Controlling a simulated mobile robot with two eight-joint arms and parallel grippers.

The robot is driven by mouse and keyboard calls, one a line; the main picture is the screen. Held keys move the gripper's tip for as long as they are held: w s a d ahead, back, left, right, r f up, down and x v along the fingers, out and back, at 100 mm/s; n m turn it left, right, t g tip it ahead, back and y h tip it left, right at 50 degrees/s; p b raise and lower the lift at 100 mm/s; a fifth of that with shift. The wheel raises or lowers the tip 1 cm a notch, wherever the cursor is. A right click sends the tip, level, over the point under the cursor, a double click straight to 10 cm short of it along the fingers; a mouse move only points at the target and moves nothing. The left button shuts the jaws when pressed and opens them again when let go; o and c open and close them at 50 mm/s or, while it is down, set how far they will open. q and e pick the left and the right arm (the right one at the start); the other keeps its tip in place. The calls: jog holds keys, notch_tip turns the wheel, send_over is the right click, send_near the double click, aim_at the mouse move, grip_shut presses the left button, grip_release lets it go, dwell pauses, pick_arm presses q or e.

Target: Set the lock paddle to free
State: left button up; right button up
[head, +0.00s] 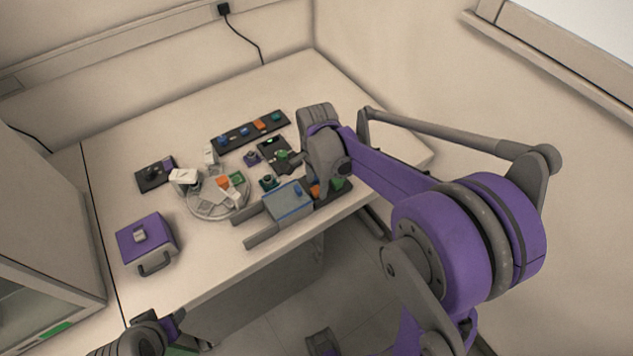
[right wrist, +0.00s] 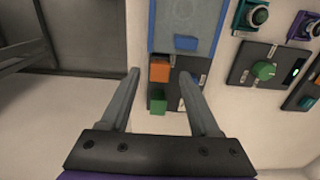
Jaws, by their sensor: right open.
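In the right wrist view a dark plate (right wrist: 178,82) carries an orange block (right wrist: 160,70), a green block (right wrist: 157,104) and a small pale piece. A blue-grey panel (right wrist: 185,15) with a blue block (right wrist: 186,42) lies beyond it; the panel also shows in the head view (head: 287,204). I cannot tell which piece is the lock paddle. My right gripper (right wrist: 158,76) is open and empty, its fingertips apart on either side of the orange block in the picture. Contact is unclear. In the head view my right wrist hides part of this area. Part of my left arm shows bottom left.
In the head view a purple box (head: 139,240), a round tray (head: 203,211) and a dark strip (head: 236,136) crowd the table.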

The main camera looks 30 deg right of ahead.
aim_at(316, 189)
notch_tip(316, 189, up, 11)
jog(key=shift+p, duration=0.4)
jog(key=shift+f, duration=0.15)
jog(key=s+a+f+n+t, duration=0.2)
jog(key=s+a+n, duration=0.1)
jog(key=s+n, duration=0.4)
jog(key=s+a+f+n+t+p, duration=0.1)
jog(key=s+a+f+n+t, duration=0.1)
jog(key=s+n, duration=0.6)
jog(key=shift+s+a+f+n+t, duration=0.3)
jog(key=shift+a+n+t, duration=0.4)
jog(key=shift+a+n, duration=0.3)
jog(key=shift+d, duration=0.15)
dwell(1.2)
